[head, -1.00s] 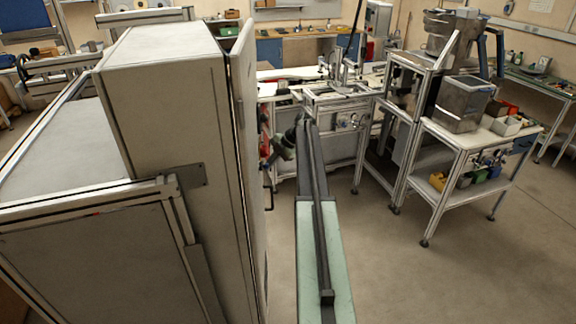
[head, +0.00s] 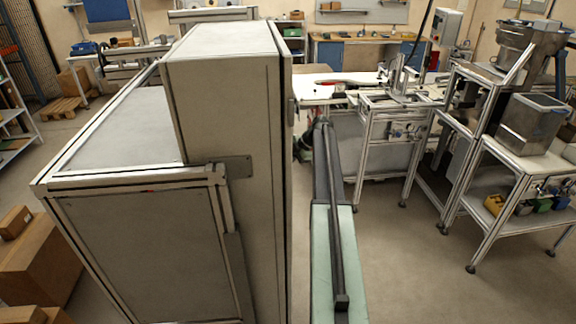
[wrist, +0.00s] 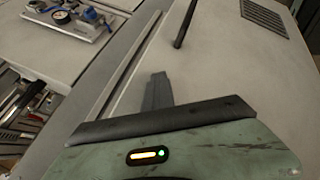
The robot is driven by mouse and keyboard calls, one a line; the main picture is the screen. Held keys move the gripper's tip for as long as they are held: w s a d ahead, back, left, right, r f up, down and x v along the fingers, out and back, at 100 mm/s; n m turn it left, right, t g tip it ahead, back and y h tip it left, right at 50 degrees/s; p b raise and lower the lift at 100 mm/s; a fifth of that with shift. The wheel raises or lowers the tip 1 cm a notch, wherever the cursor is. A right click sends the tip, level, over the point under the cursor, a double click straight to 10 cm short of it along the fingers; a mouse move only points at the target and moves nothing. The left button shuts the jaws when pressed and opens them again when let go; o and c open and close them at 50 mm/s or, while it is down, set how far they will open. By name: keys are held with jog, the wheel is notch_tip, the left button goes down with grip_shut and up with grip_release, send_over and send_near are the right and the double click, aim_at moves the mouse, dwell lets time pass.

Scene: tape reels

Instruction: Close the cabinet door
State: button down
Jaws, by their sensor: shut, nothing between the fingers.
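The tall grey cabinet (head: 225,110) stands at the left in the head view. Its door (head: 287,75) shows there as a thin edge-on panel along the cabinet's right side, close to the body; whether a small gap is left I cannot tell. In the wrist view a pale grey panel, seemingly the door (wrist: 225,65), fills the middle, with a black bar handle (wrist: 187,22) and a vent grille (wrist: 265,14). My gripper (wrist: 157,80) is shut and empty, in front of this panel. Contact cannot be judged. In the head view the gripper is mostly hidden beyond my forearm.
A lower grey cabinet section (head: 140,255) adjoins on the left, with cardboard boxes (head: 40,265) beside it. A metal-framed workstation (head: 385,150) stands ahead, and a cart (head: 500,185) with bins is at right. Open floor lies to the right of my arm.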

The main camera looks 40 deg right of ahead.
jog(key=shift+w+a+r, duration=0.1)
jog(key=shift+w+a, duration=0.2)
jog(key=shift+a, duration=0.5)
jog(key=d+p+v, duration=0.1)
jog(key=p+v, duration=0.5)
jog(key=v, duration=0.2)
jog(key=shift+s+d, duration=0.2)
jog(key=shift+s, duration=0.1)
jog(key=shift+f, duration=0.25)
